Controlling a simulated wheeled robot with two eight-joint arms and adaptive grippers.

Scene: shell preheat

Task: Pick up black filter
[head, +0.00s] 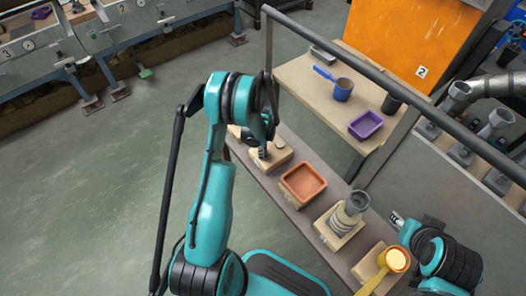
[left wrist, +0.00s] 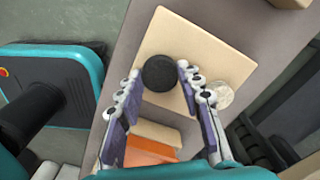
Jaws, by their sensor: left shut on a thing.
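The black filter is a dark round disc (left wrist: 160,74) over a pale wooden block (left wrist: 187,38) in the left wrist view. My left gripper (left wrist: 159,70) has one finger on each side of the filter and is shut on it. I cannot tell whether the filter still touches the block. In the head view my left gripper (head: 265,150) is over the block at the bench's far end, and the filter is hidden there. My right gripper (head: 398,220) is at the right of the head view, partly hidden by its arm; its fingers are too small to judge.
A pale round disc (left wrist: 224,95) lies beside the right finger. Along the narrow bench (head: 262,181) stand an orange tray (head: 303,181), a grey cup on coils (head: 356,202) and a yellow ladle (head: 397,260).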

